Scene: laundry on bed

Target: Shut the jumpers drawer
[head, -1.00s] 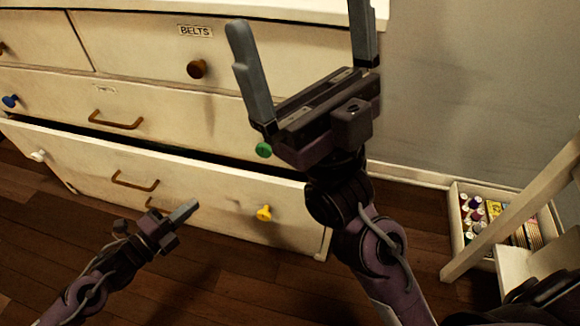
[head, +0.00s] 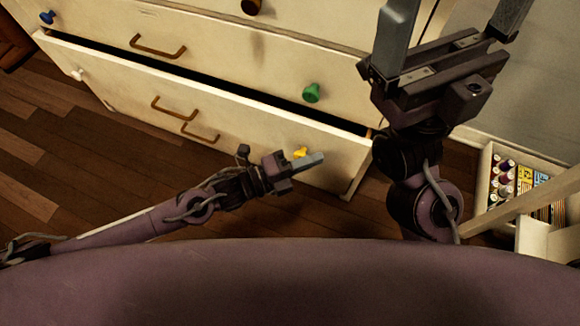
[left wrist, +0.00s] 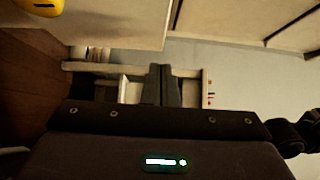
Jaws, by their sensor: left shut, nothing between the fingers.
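The cream dresser's bottom drawer (head: 235,150) is pulled out a little, with a dark gap along its top edge. It has brown handles, a white knob (head: 78,74) and a yellow knob (head: 300,152). I cannot read a jumpers label on it. My left gripper (head: 308,162) is shut and empty, in front of the drawer's right part beside the yellow knob; I cannot tell if it touches. Its closed fingers show in the left wrist view (left wrist: 162,85), with the yellow knob (left wrist: 38,8) at upper left. My right gripper (head: 455,25) is open and empty, raised at the right.
The drawer above, with a green knob (head: 312,93) and a blue knob (head: 47,17), looks closed. An open box of small bottles (head: 503,175) stands on the floor at right, by a slanting pale bar (head: 515,205). Wooden floor (head: 40,150) lies clear at left.

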